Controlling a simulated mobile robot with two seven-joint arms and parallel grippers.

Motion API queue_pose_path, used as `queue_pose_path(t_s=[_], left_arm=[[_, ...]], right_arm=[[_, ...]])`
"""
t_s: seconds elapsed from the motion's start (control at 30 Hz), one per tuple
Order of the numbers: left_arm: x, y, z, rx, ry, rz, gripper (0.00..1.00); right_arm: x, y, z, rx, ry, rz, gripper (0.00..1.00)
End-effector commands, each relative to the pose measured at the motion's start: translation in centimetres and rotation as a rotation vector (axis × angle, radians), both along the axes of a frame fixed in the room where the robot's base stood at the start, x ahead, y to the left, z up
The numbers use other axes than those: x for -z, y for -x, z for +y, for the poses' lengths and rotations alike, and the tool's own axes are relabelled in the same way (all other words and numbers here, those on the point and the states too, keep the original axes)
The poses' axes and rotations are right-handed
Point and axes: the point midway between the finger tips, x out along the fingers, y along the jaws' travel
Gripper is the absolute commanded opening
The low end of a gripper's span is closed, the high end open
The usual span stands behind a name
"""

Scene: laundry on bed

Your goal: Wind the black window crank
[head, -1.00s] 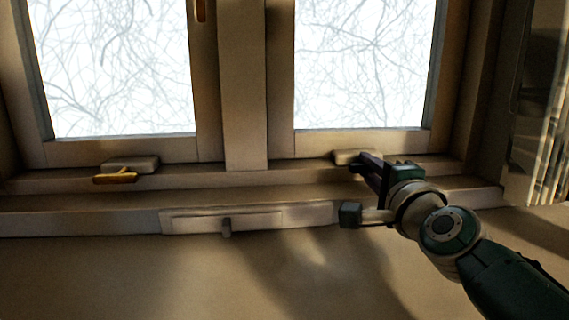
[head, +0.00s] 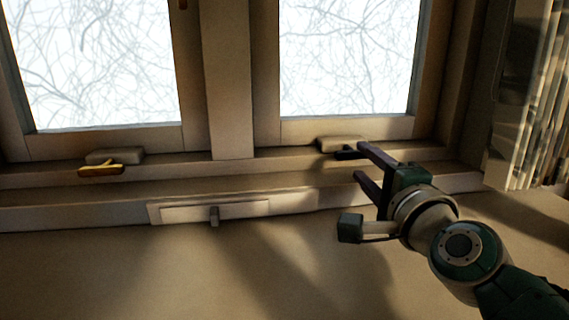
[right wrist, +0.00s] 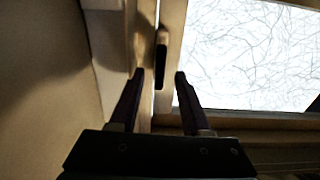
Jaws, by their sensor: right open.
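The black window crank (head: 348,154) is a short dark handle on a pale housing (head: 340,143) at the bottom of the right window frame. My right gripper (head: 360,162) is open and empty, its purple-dark fingers spread just right of the crank. The upper finger overlaps the crank's end in the head view; I cannot tell whether they touch. In the right wrist view, the crank (right wrist: 162,60) shows as a dark bar beyond the gap between the open fingers of the gripper (right wrist: 159,76). My left gripper is not in view.
A gold crank (head: 101,170) sits on a similar housing under the left window. Striped, dark-edged curtains (head: 535,100) hang at the right. The wall below is bare.

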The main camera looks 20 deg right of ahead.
Motion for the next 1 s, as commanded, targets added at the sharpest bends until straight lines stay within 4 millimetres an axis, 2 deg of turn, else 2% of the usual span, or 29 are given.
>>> queue_pose_path(t_s=[0.1,0.33,0.87,0.97,1.0], left_arm=[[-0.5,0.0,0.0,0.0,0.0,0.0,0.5],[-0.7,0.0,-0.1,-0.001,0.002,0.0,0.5],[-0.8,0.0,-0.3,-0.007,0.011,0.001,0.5],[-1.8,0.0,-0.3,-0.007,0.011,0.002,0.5],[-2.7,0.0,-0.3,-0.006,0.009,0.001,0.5]], right_arm=[[-0.1,2.2,0.5,0.0,0.0,0.002,0.47],[0.0,4.6,1.1,0.0,-0.001,0.0,0.47],[-0.1,4.9,1.2,-0.001,0.001,0.0,0.47],[-1.0,5.0,2.1,-0.041,0.045,0.029,0.47],[-1.6,5.1,3.0,-0.084,0.089,0.059,0.47]])
